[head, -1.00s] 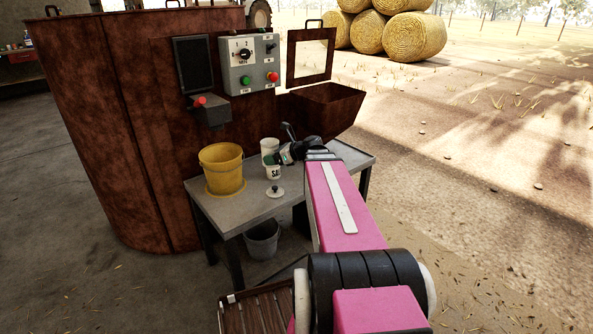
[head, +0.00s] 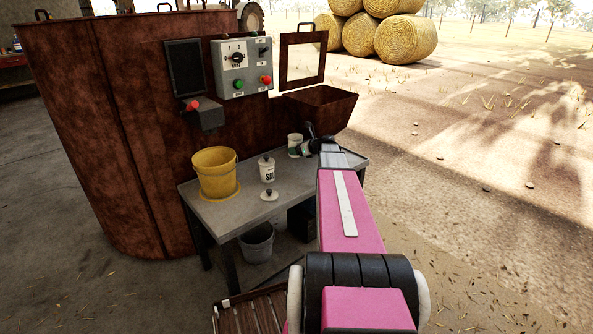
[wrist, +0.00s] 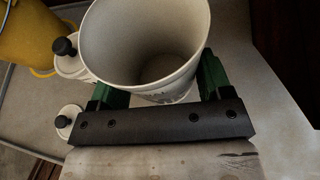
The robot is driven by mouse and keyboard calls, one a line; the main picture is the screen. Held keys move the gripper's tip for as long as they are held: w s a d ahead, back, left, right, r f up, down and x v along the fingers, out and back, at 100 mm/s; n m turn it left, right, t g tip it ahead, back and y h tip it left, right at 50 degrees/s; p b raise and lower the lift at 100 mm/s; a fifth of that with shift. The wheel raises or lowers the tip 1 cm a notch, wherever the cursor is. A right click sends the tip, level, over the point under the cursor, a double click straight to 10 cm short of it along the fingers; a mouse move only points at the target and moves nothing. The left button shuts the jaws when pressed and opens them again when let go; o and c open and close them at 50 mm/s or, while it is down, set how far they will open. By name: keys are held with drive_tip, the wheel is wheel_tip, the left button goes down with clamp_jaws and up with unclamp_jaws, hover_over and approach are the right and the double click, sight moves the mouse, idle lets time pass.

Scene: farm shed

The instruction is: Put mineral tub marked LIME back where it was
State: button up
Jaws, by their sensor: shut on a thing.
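My gripper (head: 304,149) is shut on an open, lidless white tub (head: 295,139) at the back right of the grey table. In the wrist view the tub (wrist: 178,85) stands between my green fingers, and its inside looks empty. Its marking faces away or is too small to read, so I cannot tell whether it says LIME. I cannot tell whether its base touches the table. A lidded white tub marked "SA…" (head: 267,172) stands to its left. A loose white lid with a dark knob (head: 269,195) lies in front of that tub.
A yellow bucket (head: 215,172) stands at the table's left (head: 225,213). Behind are a rusty bin (head: 75,130), a control box (head: 240,68) and a rusty chute (head: 322,105). A grey bucket (head: 257,243) sits under the table. The table's front middle is clear.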

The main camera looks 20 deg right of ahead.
wheel_tip(320, 180, down, 9)
drive_tip(key=shift+f, duration=0.1)
idle(0.4)
drive_tip(key=o, duration=1.2)
drive_tip(key=v, duration=1.2)
